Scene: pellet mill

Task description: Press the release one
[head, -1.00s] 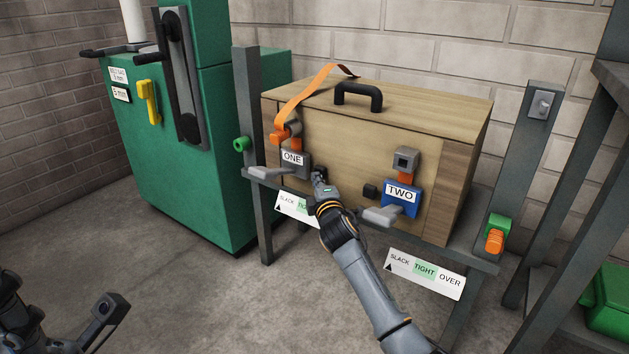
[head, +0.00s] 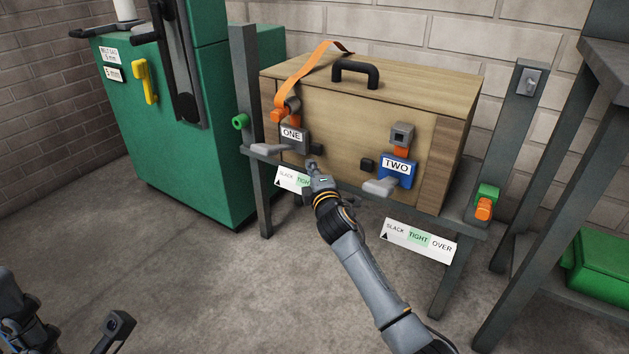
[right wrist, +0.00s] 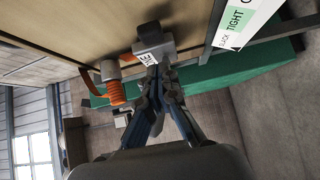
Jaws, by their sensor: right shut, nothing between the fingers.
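Ratchet ONE (head: 292,138), grey with a white label, sits on the front left of the wooden case, with an orange strap (head: 297,88) running up from it. A black block, seemingly its release (head: 317,149), sticks out at its right. My right gripper (head: 312,166) is shut and empty just below that block, seemingly apart from it. In the right wrist view the fingertips (right wrist: 158,76) lie close to the ONE label (right wrist: 150,58); contact cannot be told. My left gripper (head: 118,324) shows only partly at the lower left edge, its jaws unclear.
Blue ratchet TWO (head: 396,168) has its own black block (head: 367,165) at its left. Gauge plates hang below; the right one (head: 419,240) reads SLACK, TIGHT, OVER. A green machine (head: 180,130) stands left, a metal bench right. The floor in front is clear.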

